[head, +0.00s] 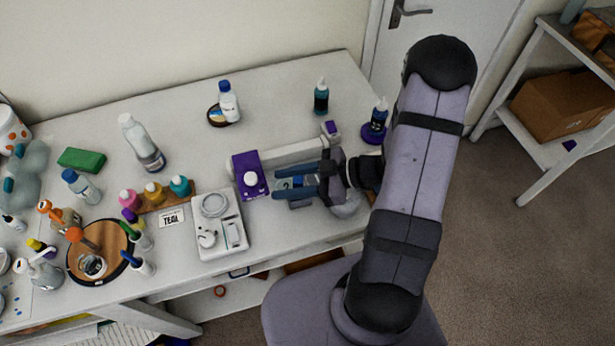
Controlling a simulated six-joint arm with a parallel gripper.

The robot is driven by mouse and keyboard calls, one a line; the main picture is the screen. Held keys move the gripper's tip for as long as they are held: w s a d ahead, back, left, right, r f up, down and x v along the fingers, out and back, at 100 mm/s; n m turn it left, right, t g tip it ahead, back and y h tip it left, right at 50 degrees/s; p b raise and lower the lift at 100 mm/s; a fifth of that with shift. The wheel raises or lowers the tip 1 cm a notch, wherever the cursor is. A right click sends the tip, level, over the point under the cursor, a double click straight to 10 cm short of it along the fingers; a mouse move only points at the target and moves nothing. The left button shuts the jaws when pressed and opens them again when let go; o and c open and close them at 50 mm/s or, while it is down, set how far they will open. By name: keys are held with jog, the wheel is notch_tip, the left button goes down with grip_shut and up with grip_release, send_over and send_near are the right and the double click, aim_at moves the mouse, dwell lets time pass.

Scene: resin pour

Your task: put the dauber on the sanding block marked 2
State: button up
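My gripper (276,183) is low over the right half of the table, its two dark blue fingers pointing left and apart from each other. Between them shows a pale blue patch with a dark mark, perhaps a 2, that may be the sanding block (285,184); the fingers cover much of it. A darker blue piece sits further back between the fingers, and I cannot tell whether it is gripped. I cannot single out the dauber with certainty. A white round knob (250,178) shows on the purple block-shaped head just left of the fingertips.
A white scale-like device (219,225) stands left of the gripper. A white bar (290,151) runs behind the gripper.

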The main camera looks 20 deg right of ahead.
jog(key=b+v, duration=0.2)
jog(key=v, duration=1)
jog(key=shift+s+b, duration=0.1)
jog(key=shift+b, duration=0.2)
jog(key=w+d+m+t+h, duration=0.2)
jog(key=w+d+m+h, duration=0.15)
jog(key=w+h, duration=0.3)
jog(key=w+d+m+t+h, duration=0.2)
jog(key=w+d+m+h, duration=0.15)
jog(key=w+h, duration=0.3)
jog(key=s+a+f+m+g, duration=0.1)
jog(key=s+a+m+g, duration=0.2)
jog(key=s+a, duration=0.3)
jog(key=s+a+f+m+g, duration=0.1)
jog(key=s+a+m+g, duration=0.2)
jog(key=s, duration=1.1)
jog(key=a+g, duration=0.3)
jog(key=shift+f+m, duration=0.2)
jog(key=shift+m, duration=0.1)
